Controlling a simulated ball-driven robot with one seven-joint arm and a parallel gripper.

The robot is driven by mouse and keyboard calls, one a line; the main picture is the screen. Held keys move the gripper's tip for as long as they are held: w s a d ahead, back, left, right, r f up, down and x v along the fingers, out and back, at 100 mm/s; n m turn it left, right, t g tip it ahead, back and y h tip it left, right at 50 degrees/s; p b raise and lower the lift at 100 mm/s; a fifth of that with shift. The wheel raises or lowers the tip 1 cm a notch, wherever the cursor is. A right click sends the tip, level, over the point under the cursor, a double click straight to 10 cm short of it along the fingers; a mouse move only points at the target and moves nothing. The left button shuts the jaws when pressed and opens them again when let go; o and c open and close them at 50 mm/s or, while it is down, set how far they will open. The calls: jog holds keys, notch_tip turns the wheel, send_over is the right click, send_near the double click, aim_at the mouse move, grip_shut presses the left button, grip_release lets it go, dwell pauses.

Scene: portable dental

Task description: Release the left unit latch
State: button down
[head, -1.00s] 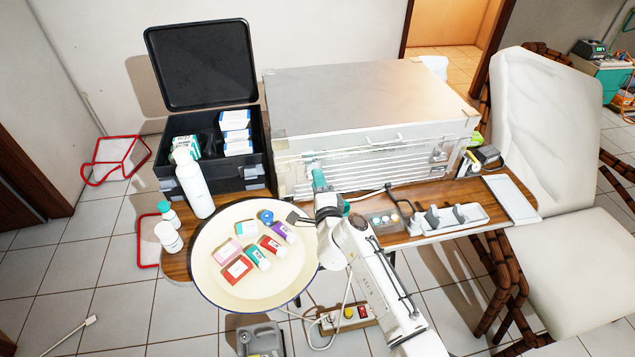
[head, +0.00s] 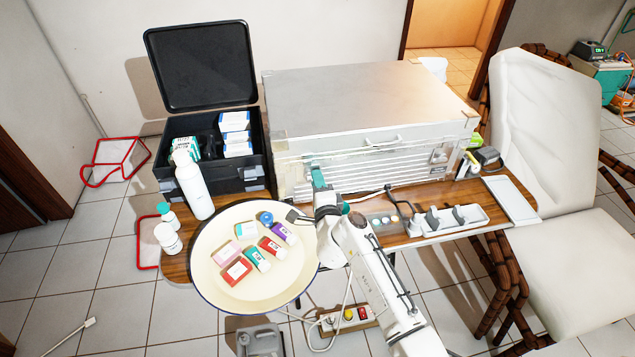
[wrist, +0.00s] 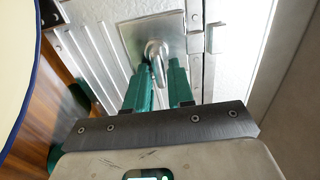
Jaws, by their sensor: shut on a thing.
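The unit is a large silver metal case (head: 365,92) with a slatted white front, standing on the wooden table. My gripper (head: 318,180) is at the lower left of its front. In the wrist view, the left unit latch (wrist: 156,52) is a shiny metal loop on a square plate. My green gripper fingers (wrist: 158,80) stand on either side of the loop and are shut on it. In the head view I cannot make out the latch clearly behind my gripper.
A round cream tray (head: 222,290) with several small boxes is left of my arm. An open black case (head: 205,65), a white bottle (head: 194,188) and a white instrument holder (head: 452,222) stand nearby. A reclining chair (head: 560,200) is at the right.

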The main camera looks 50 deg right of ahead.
jog(key=shift+a+f+m, duration=0.1)
jog(key=shift+m, duration=0.3)
jog(key=shift+w+a+f+m+b, duration=0.2)
jog(key=shift+a+f+m+b, duration=0.15)
jog(key=shift+m, duration=2.45)
jog(key=shift+w+a+f+m+b, duration=0.25)
jog(key=shift+m+b, duration=0.1)
jog(key=shift+m, duration=2.45)
jog(key=shift+w+a+f+m+b, duration=0.25)
jog(key=shift+m+b, duration=0.1)
jog(key=shift+m, duration=2.45)
jog(key=shift+w+r+m, duration=0.1)
jog(key=shift+r+m, duration=0.15)
jog(key=shift+m, duration=0.05)
jog(key=c, duration=1.4)
grip_release()
jog(key=shift+o, duration=1.2)
jog(key=shift+f, duration=0.2)
jog(key=shift+s, duration=0.25)
